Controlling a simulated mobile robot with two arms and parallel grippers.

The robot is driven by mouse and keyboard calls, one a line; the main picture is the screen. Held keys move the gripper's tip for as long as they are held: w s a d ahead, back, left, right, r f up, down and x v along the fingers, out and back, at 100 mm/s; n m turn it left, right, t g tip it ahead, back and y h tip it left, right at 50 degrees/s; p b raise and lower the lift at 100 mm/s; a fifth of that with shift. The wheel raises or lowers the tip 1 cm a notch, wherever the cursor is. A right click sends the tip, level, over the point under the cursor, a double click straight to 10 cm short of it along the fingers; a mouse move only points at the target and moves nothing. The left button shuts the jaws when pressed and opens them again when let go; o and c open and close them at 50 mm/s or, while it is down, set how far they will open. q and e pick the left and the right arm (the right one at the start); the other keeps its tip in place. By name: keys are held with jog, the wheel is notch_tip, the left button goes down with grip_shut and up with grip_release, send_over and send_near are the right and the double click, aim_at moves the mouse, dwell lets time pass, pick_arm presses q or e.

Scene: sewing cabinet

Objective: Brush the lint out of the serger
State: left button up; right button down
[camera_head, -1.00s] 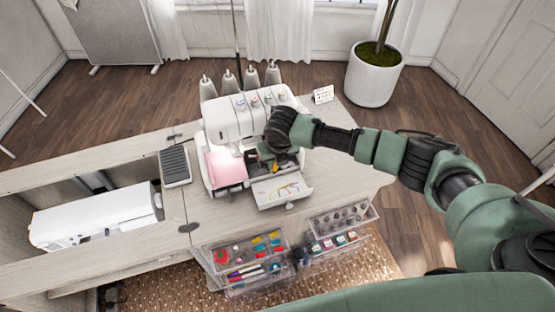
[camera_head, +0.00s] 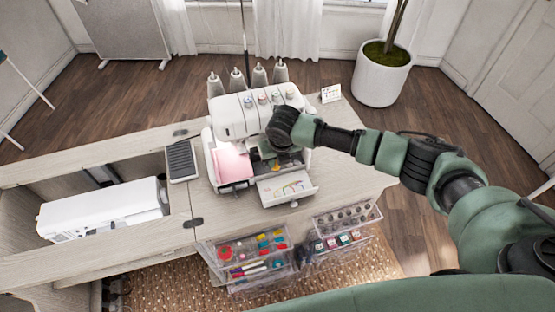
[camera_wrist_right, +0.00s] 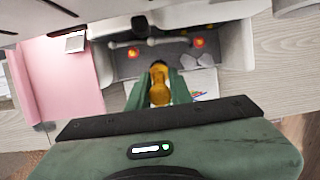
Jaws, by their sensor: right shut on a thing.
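The white serger (camera_head: 233,119) stands on the cabinet top, with several thread cones behind it and a pink fabric piece (camera_head: 232,166) at its front left. Its front door (camera_head: 270,191) is folded down, showing a coloured threading diagram. My right gripper (camera_head: 268,152) is at the open front, over the dark inner area. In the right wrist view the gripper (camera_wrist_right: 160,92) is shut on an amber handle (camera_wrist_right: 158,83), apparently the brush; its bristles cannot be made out. My left gripper is out of view.
A dark foot pedal or pad (camera_head: 181,160) lies left of the serger. A white sewing machine (camera_head: 105,208) sits in the cabinet's left opening. Clear organizers (camera_head: 250,262) with notions hang at the front. A small card (camera_head: 330,93) stands at the back right.

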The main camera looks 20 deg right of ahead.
jog(key=shift+a, duration=0.55)
jog(key=shift+a, duration=0.6)
jog(key=shift+a, duration=0.15)
jog(key=shift+s+a+f, duration=0.1)
jog(key=shift+a, duration=0.35)
jog(key=shift+p, duration=0.3)
jog(key=shift+a, duration=0.6)
